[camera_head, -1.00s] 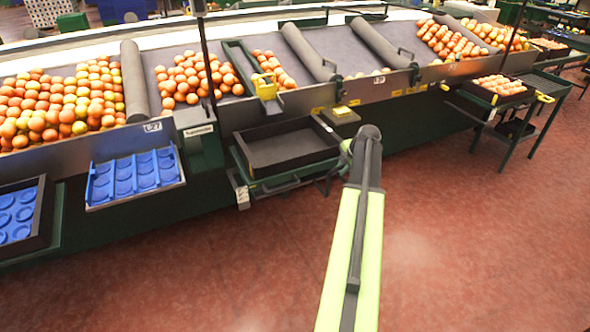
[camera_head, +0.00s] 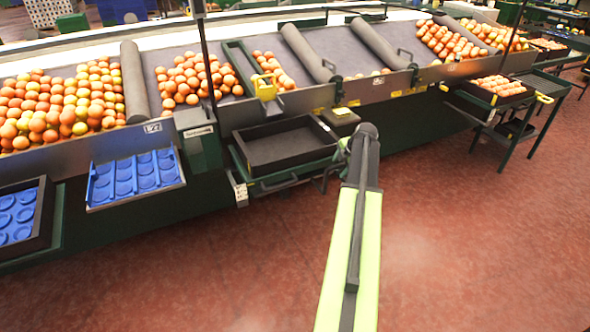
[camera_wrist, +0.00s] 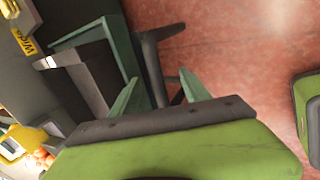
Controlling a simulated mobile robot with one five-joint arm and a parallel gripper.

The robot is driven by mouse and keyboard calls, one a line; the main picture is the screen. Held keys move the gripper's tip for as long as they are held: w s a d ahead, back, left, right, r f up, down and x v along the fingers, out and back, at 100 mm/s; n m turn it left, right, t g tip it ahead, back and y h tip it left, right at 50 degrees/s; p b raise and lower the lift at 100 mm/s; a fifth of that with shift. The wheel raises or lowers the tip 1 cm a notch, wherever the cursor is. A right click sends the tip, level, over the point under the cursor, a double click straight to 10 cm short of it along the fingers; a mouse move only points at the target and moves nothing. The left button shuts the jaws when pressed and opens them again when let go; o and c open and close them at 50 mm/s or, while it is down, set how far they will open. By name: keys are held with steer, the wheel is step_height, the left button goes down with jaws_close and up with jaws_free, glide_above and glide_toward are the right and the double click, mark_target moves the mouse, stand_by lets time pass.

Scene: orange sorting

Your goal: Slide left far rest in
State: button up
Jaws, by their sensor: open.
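A green-framed rest (camera_head: 262,190) sticks out from the front of the sorting line, below an empty black tray (camera_head: 246,157). A dark handle (camera_head: 285,184) shows on its front. My gripper (camera_wrist: 157,92) shows in the wrist view with its two green fingers apart and nothing held. A dark bar-like part (camera_wrist: 152,62) lies ahead of and partly between the fingers; I cannot tell whether they touch it. In the head view my arm reaches to the right of the tray, and my fingers are mostly hidden behind its end.
Blue-lined trays (camera_head: 137,178) stand at the left. Oranges (camera_head: 60,100) lie on the sloped bins above. A second stand with a filled tray (camera_head: 500,87) is at the far right. The red floor (camera_head: 470,230) in front is clear.

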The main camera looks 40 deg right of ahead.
steer(key=shift+r+p, duration=3.15)
steer(key=shift+r, duration=0.25)
steer(key=shift+f, duration=0.1)
